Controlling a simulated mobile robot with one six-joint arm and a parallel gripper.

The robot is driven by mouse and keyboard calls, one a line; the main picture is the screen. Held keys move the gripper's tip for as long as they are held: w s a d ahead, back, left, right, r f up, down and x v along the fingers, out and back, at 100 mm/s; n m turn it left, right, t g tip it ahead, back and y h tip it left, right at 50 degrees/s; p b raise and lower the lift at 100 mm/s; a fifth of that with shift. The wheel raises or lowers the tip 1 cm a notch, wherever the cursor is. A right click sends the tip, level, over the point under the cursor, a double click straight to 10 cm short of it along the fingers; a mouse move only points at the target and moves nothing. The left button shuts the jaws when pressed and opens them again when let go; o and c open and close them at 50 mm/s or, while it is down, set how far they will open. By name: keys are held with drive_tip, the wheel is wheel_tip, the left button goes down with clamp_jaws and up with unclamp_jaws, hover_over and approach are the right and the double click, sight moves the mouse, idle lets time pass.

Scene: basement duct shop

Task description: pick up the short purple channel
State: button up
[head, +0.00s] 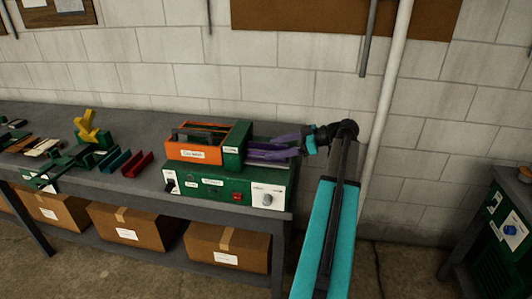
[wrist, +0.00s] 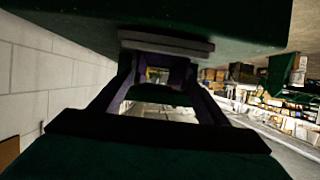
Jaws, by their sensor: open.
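What looks like the short purple channel (head: 266,155) lies low on the right end of the green machine (head: 215,188), beside a small green block (head: 235,143), in the head view. My gripper (head: 287,146) reaches in from the right, close to the purple. It is open. Where the gripper ends and the channel begins is hard to tell, and contact cannot be judged. In the wrist view, two dark purple strips run up the left and right of the middle, with a purple frame (wrist: 164,60) between them. A grey bar lies above it.
An orange box (head: 193,154) with a label stands on the machine. Red (head: 138,164) and teal (head: 113,160) channels lie on the grey bench to the left, near a yellow-and-green tool (head: 90,128). Cardboard boxes (head: 225,247) sit on the shelf below. A white pipe (head: 386,105) runs behind my arm.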

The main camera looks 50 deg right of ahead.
drive_tip(key=shift+p+x, duration=0.75)
drive_tip(key=shift+x, duration=1.3)
drive_tip(key=c, duration=1.2)
